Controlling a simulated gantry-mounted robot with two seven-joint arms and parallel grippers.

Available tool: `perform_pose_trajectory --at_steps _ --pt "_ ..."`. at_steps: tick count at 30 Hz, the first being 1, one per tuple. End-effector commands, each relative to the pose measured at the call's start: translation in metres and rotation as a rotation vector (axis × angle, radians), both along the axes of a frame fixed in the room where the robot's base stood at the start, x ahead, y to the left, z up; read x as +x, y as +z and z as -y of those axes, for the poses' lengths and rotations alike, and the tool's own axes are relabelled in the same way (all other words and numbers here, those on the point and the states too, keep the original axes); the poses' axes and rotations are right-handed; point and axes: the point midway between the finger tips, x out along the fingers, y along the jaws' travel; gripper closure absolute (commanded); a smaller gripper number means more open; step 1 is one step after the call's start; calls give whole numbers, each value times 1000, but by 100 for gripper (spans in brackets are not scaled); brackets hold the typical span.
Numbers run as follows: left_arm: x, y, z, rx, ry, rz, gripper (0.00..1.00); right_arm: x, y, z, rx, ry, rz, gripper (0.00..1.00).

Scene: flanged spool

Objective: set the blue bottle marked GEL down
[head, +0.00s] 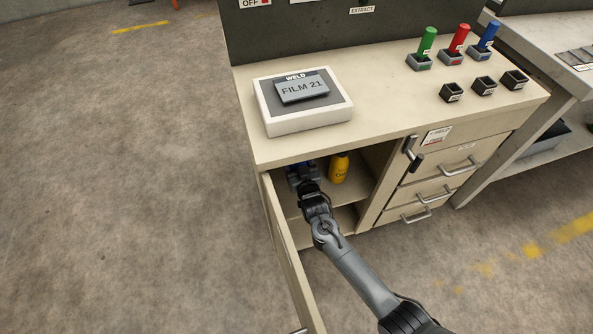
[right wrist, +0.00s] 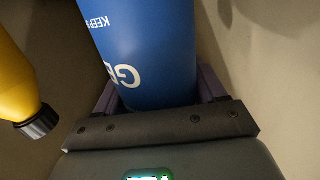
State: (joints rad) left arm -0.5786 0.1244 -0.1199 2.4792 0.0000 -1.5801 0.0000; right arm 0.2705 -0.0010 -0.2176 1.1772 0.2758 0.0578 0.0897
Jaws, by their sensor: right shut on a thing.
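The blue bottle (right wrist: 145,45) carries white lettering, partly readable as "GE" and "KEEP". It stands between the two fingers of my right gripper (right wrist: 158,92), which is shut on it. In the head view my right gripper (head: 302,182) is inside the open cabinet at its left side. There only small blue patches of the bottle (head: 293,172) show past the gripper. I cannot tell whether the bottle's base touches the shelf (head: 347,188). My left gripper is not in view.
A yellow bottle (head: 339,167) stands on the shelf to the right; it shows in the right wrist view (right wrist: 14,80) with a dark cap. The cabinet door (head: 292,260) hangs open at left. A pale wall lies close beside the blue bottle.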

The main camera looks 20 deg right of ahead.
Motion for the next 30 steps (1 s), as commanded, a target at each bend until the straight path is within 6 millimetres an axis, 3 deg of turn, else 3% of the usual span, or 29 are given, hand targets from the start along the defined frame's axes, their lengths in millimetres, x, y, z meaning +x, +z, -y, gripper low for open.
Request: perform_pose_trajectory --at_steps 12,26,27,30 --pt "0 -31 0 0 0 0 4 1 -39 0 0 0 3 72" --pt "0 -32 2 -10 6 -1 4 1 -43 0 1 0 3 72" --pt "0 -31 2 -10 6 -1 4 1 -43 0 0 0 1 24" --pt "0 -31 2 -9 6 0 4 0 -43 0 0 0 1 8"
